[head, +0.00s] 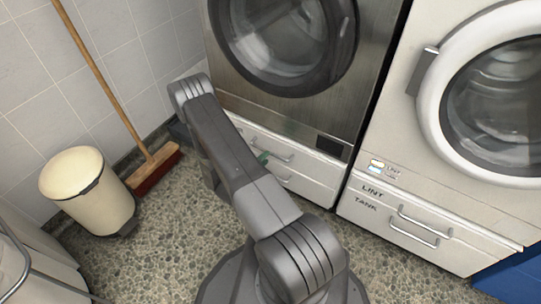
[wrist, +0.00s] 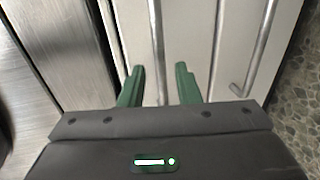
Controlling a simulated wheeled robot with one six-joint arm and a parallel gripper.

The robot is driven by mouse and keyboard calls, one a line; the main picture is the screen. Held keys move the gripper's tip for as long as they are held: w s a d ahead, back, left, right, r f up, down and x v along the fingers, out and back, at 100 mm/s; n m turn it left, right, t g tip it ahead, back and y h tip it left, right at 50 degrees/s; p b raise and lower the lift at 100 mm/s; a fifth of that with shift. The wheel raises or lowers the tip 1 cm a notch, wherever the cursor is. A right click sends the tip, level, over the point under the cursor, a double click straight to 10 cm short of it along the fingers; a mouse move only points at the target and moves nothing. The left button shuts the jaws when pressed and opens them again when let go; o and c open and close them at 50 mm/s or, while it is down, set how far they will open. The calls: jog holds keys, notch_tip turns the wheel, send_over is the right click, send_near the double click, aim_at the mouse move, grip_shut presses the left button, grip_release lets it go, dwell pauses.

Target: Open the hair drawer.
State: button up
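Two white drawers sit one above the other under the steel-fronted machine, an upper drawer (head: 300,159) and a lower drawer (head: 305,187), each with a metal bar handle. I can read no label on them, so I cannot tell which is the hair drawer; my arm covers their left part. My gripper (wrist: 160,78) is open, its green fingers apart, in front of the upper drawer. The upper handle (wrist: 156,45) runs between the fingers in the wrist view; I cannot tell how deep it sits between them. The lower handle (wrist: 258,50) is to the right there.
The white machine (head: 390,130) at right has drawers marked LINT and TANK, with handles (head: 425,221). A cream bin (head: 85,190) and a broom (head: 155,168) stand by the tiled wall at left. A blue thing (head: 510,280) is at the lower right corner. Speckled floor is open in front.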

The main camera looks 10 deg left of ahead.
jog(key=b+x, duration=0.1)
jog(key=x, duration=0.4)
grip_shut()
